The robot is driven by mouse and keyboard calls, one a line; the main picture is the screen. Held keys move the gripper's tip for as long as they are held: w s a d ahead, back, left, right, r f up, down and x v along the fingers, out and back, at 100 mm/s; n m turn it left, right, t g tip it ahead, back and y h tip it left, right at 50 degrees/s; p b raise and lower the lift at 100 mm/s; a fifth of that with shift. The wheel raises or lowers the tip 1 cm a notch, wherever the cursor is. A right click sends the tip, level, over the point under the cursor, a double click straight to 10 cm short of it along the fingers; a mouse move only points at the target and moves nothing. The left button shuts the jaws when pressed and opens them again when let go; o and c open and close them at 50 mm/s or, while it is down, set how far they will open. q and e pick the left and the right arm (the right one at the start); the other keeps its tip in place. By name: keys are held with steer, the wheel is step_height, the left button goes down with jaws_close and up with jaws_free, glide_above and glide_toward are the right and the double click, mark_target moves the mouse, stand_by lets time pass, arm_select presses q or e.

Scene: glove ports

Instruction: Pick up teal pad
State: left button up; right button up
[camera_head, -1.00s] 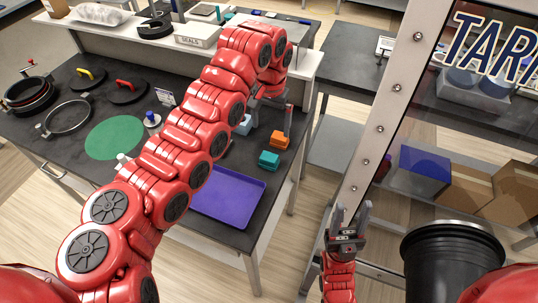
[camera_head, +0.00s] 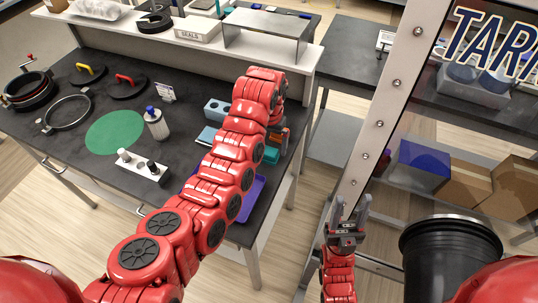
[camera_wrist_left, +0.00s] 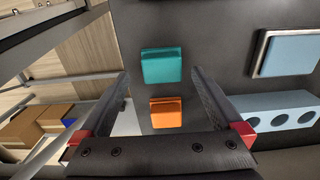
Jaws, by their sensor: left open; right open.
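The teal pad (camera_wrist_left: 162,66) lies on the dark bench top. In the left wrist view it sits between the lines of my left gripper's fingers, apparently below the tips. In the head view only part of the teal pad (camera_head: 271,155) shows beside my left arm. My left gripper (camera_wrist_left: 158,74) is open and empty, pointing down over the bench; in the head view it is mostly hidden by its own arm. My right gripper (camera_head: 352,207) is open and empty, away from the bench by the clear panel's frame.
An orange block (camera_wrist_left: 167,112) lies close to the teal pad. A blue-grey block with holes (camera_wrist_left: 278,110) and a light blue pad (camera_wrist_left: 290,52) lie to the right. A purple tray (camera_head: 257,192), a bottle (camera_head: 156,124) and a green disc (camera_head: 115,132) are also on the bench.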

mark_target(269, 150)
arm_select(q)
steer(key=shift+a+f+p, duration=0.15)
steer(key=shift+f+p, duration=0.3)
steer(key=shift+p, duration=0.55)
step_height(269, 150, down, 3)
steer(key=shift+f, duration=0.1)
steer(key=c, duration=1.3)
steer(key=shift+r+b, duration=0.35)
steer(key=shift+r, duration=0.15)
step_height(269, 150, up, 3)
steer(key=shift+f+b, duration=0.15)
steer(key=shift+b, duration=0.5)
steer(key=s+p, duration=0.5)
steer(key=shift+a+r, duration=0.3)
steer(key=shift+r, duration=0.05)
steer(key=s, duration=0.6)
steer(key=s+a+p, duration=0.1)
steer(key=s, duration=0.2)
steer(key=shift+r, duration=0.25)
steer(key=shift+s+a+r, duration=0.1)
steer(key=shift+s+a, duration=0.1)
steer(key=shift+s, duration=0.75)
